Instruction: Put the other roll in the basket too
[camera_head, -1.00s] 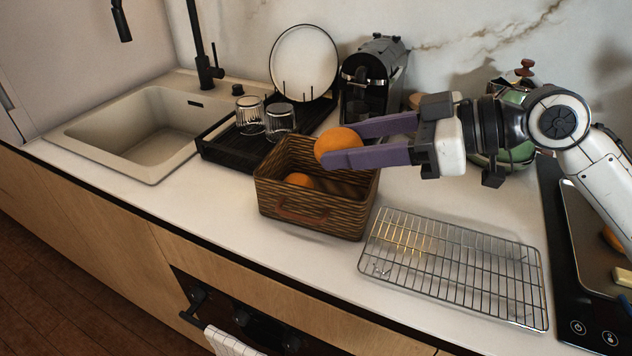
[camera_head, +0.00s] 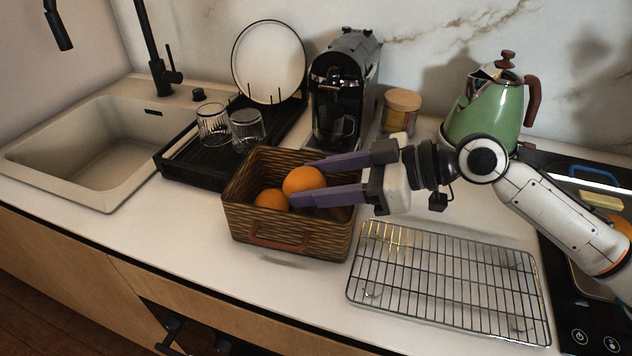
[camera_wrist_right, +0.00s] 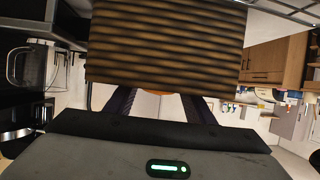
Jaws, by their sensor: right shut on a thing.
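The wicker basket (camera_head: 335,236) stands on the counter in the head view, with a brown handle on its front. One round orange-brown roll (camera_head: 270,199) lies inside it at the left. My right gripper (camera_head: 305,181) is shut on the other roll (camera_head: 304,180), its purple fingers on either side. The held roll is at the basket's opening, close to the first roll; I cannot tell whether they touch. In the right wrist view the basket's woven side (camera_wrist_right: 165,45) fills the upper middle, and only a sliver of orange (camera_wrist_right: 157,92) shows between the fingers. My left gripper is not in view.
An empty wire rack (camera_head: 450,285) lies right of the basket. A black drying tray with two glasses (camera_head: 247,128) and a plate stands behind left. A coffee machine (camera_head: 343,95), a lidded jar (camera_head: 401,111) and a green kettle (camera_head: 488,110) stand behind. The front counter strip is clear.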

